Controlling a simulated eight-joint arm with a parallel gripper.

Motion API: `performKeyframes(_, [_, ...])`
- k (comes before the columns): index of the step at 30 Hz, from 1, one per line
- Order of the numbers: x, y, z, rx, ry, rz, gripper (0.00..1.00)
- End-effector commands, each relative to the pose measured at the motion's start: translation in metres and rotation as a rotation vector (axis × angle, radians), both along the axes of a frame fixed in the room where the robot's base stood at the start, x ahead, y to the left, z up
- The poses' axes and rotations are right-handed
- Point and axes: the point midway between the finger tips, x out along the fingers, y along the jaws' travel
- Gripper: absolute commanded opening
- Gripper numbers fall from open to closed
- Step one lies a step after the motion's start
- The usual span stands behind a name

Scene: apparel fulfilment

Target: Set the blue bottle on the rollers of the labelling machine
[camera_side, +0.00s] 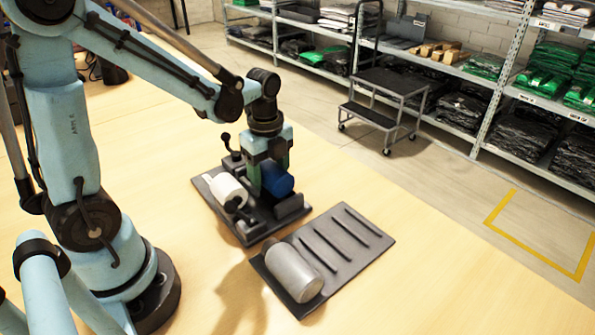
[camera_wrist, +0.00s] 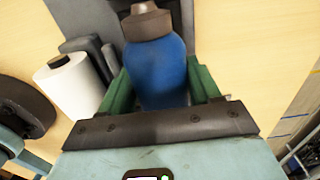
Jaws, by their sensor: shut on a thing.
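The blue bottle (camera_side: 279,183) is between the green fingers of my gripper (camera_side: 268,178), which is shut on it. The bottle lies on its side over the labelling machine (camera_side: 246,229). In the wrist view the blue bottle (camera_wrist: 160,75) shows its dark grey-brown cap (camera_wrist: 147,22) pointing away from the palm, with a finger of my gripper (camera_wrist: 162,88) on each side. The machine is a dark base with a white label roll (camera_side: 228,188) at its left. The rollers are mostly hidden under the bottle and gripper. I cannot tell whether the bottle touches them.
A dark ridged tray (camera_side: 354,232) lies in front of the machine, with a grey cylinder (camera_side: 294,271) lying on its left end. The wooden table is clear to the right. A step stool (camera_side: 385,95) and shelves of folded clothes (camera_side: 520,143) stand behind.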

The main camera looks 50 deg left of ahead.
Motion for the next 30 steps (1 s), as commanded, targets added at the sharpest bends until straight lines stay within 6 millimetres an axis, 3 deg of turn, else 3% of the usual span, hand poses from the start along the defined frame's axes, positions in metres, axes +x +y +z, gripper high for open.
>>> performKeyframes(11, [-0.0011, 0.0000, -0.0005, 0.000, 0.003, 0.000, 0.32])
performKeyframes(12, [-0.0012, 0.0000, -0.0004, 0.000, 0.003, 0.000, 0.65])
performKeyframes(18, [-0.0021, 0.0000, -0.0004, 0.000, 0.007, 0.000, 0.92])
performKeyframes(30, [-0.0026, 0.0007, 0.0093, 0.002, 0.006, 0.001, 0.92])
